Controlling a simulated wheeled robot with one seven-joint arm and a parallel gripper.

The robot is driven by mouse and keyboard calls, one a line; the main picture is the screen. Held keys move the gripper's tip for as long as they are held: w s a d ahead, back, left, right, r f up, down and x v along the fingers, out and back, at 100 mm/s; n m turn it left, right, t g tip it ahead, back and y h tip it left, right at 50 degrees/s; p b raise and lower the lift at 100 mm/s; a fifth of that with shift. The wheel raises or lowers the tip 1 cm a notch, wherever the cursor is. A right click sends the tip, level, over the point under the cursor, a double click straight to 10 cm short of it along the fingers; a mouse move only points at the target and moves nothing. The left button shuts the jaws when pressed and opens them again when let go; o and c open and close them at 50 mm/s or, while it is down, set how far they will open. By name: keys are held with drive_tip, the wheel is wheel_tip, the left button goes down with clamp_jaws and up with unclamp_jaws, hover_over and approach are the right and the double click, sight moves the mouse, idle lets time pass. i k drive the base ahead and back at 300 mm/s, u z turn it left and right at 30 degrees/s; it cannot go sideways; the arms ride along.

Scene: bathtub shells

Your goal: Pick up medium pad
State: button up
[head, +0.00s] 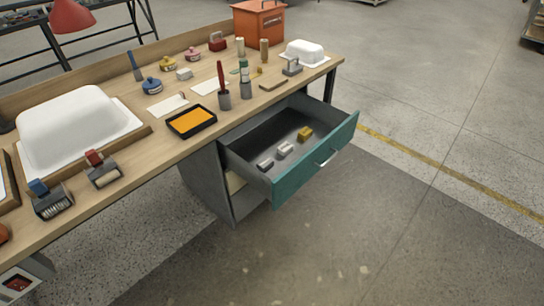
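The open drawer (330,155) with a teal front holds three small blocks in a row. I cannot read any label, so I cannot tell which is the medium pad. A small pale block (184,74) also lies on the bench top. My gripper is not in view.
The drawer juts out over clear concrete floor (390,220).

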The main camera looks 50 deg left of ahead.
sight(266, 163)
drive_tip(key=u, duration=0.35)
drive_tip(key=i, duration=1.05)
drive_tip(key=u, duration=1.15)
drive_tip(key=i, duration=0.8)
drive_tip(key=u, duration=0.45)
